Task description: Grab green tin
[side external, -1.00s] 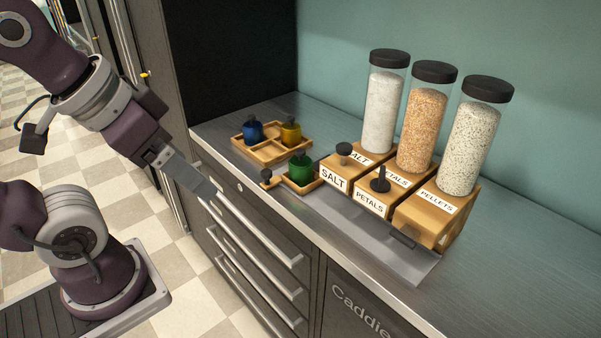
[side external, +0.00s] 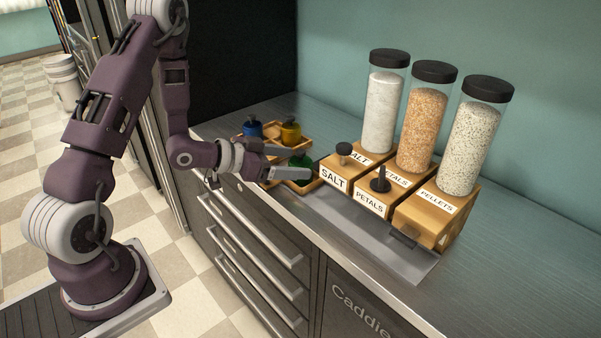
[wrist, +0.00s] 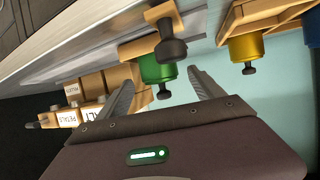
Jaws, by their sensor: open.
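The green tin (side external: 301,161) has a dark knob on top and stands in a small wooden tray near the counter's front edge. My gripper (side external: 282,161) hides part of it in the side view. In the wrist view, the green tin (wrist: 155,70) shows between and a little beyond the open fingers of my gripper (wrist: 161,76). The fingers look apart from it, one on each side; I cannot tell whether they overlap it in depth. A dark round knob (wrist: 171,49) on the tray's wooden handle covers part of the tin.
A wooden tray behind holds a blue tin (side external: 253,127) and a yellow tin (side external: 291,133). To the right stand the salt (side external: 385,105), petals (side external: 427,120) and pellets (side external: 468,145) dispensers on wooden bases. The counter at far right is clear.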

